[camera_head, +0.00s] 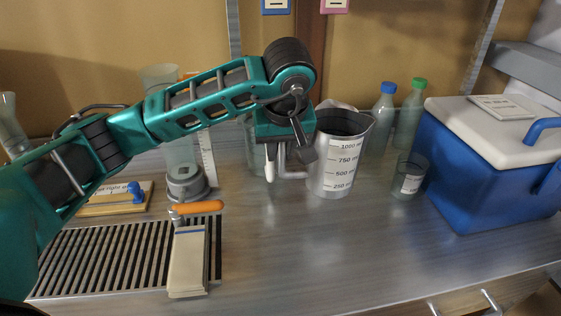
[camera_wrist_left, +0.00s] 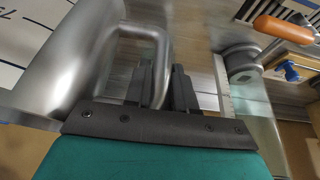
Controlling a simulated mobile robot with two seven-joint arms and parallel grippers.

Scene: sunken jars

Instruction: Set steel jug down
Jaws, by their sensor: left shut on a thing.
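The steel jug (camera_head: 338,160) is a grey metal vessel with volume marks, upright over the middle of the steel worktop. My left gripper (camera_head: 287,166) is at its left side, shut on the jug's handle. In the left wrist view the jug's body (camera_wrist_left: 72,62) fills the left side, and the bent handle (camera_wrist_left: 152,36) runs to the dark fingers (camera_wrist_left: 160,88). Whether the jug's base touches the worktop or hangs slightly above it, I cannot tell. My right gripper is not in view.
A small glass beaker (camera_head: 410,176) stands close right of the jug. Behind it are a blue-capped bottle (camera_head: 381,120) and a green-capped bottle (camera_head: 409,115). A blue cooler (camera_head: 480,170) stands at the right. A slatted drain (camera_head: 105,258) is at front left. The front middle worktop (camera_head: 310,250) is clear.

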